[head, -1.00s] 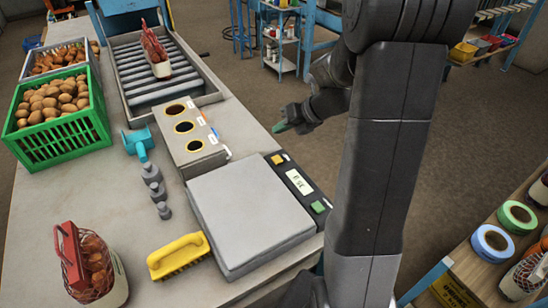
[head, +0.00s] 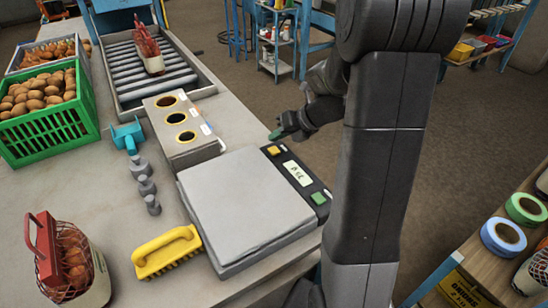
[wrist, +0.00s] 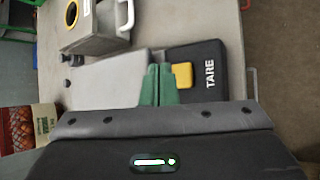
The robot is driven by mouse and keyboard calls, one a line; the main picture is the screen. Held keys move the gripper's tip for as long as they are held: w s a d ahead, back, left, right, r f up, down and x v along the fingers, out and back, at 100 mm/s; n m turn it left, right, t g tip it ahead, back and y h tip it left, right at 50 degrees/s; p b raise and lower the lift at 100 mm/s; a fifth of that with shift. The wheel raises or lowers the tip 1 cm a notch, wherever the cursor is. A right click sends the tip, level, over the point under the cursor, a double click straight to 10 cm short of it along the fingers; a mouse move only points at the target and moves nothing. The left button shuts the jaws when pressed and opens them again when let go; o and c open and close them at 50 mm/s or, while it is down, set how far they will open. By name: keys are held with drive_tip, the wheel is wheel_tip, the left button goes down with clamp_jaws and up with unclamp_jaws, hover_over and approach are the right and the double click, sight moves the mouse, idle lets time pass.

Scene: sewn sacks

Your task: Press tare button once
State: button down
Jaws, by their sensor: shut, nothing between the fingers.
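The scale has a grey flat plate (head: 245,205) with a black control panel (head: 325,212) along its right side. The panel carries a yellow button (head: 273,151) at its far end, a small display (head: 297,173) and a green button (head: 318,198) at its near end. In the wrist view the yellow button (wrist: 182,75) sits beside the word TARE on the panel (wrist: 208,58). My gripper (head: 277,134) has green fingertips, shut and empty, just beyond the yellow button in the head view. In the wrist view my gripper (wrist: 158,72) appears left of the button; contact cannot be told.
A grey block with round holes (head: 180,130), grey weights (head: 146,187), a yellow brush (head: 168,250) and a netted sack (head: 72,262) stand on the bench (head: 105,200). A green crate of potatoes (head: 45,130) is at left. The plate is empty.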

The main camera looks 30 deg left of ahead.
sight(269, 149)
drive_tip(key=shift+f, duration=0.9)
idle(1.4)
drive_tip(key=shift+f, duration=0.4)
drive_tip(key=shift+f, duration=0.45)
idle(0.4)
idle(0.4)
drive_tip(key=shift+r+p, duration=0.95)
drive_tip(key=shift+p, duration=0.05)
wheel_tip(269, 149, up, 5)
drive_tip(key=p, duration=0.5)
drive_tip(key=shift+p, duration=0.35)
